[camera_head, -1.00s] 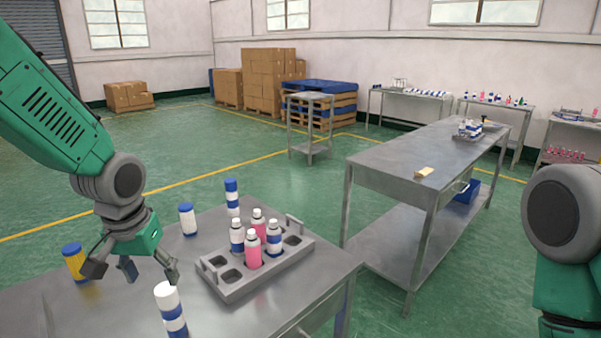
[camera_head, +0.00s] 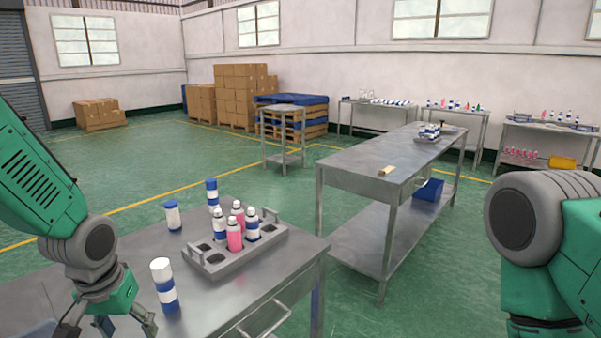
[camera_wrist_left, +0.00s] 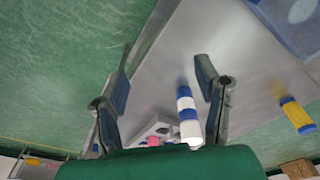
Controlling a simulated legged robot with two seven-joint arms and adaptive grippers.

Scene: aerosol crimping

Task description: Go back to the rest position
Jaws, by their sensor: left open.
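My left gripper (camera_head: 105,327) is at the lower left of the head view, open and empty, over the near left part of the table (camera_head: 215,310). Its two spread fingers also show in the left wrist view (camera_wrist_left: 164,75). A white and blue can (camera_head: 164,287) stands upright to its right; it is unclear which can shows between the fingers in the wrist view. A grey rack (camera_head: 237,262) holds several bottles, some pink (camera_head: 234,236), some white and blue (camera_head: 252,226). My right arm enters from the right; its gripper is out of frame.
Two more blue and white cans (camera_head: 172,216) (camera_head: 212,194) stand behind the rack. A yellow and blue can (camera_wrist_left: 296,114) and a translucent blue container (camera_wrist_left: 290,20) show in the wrist view. A long metal bench (camera_head: 350,165) is at centre right. Open green floor lies behind.

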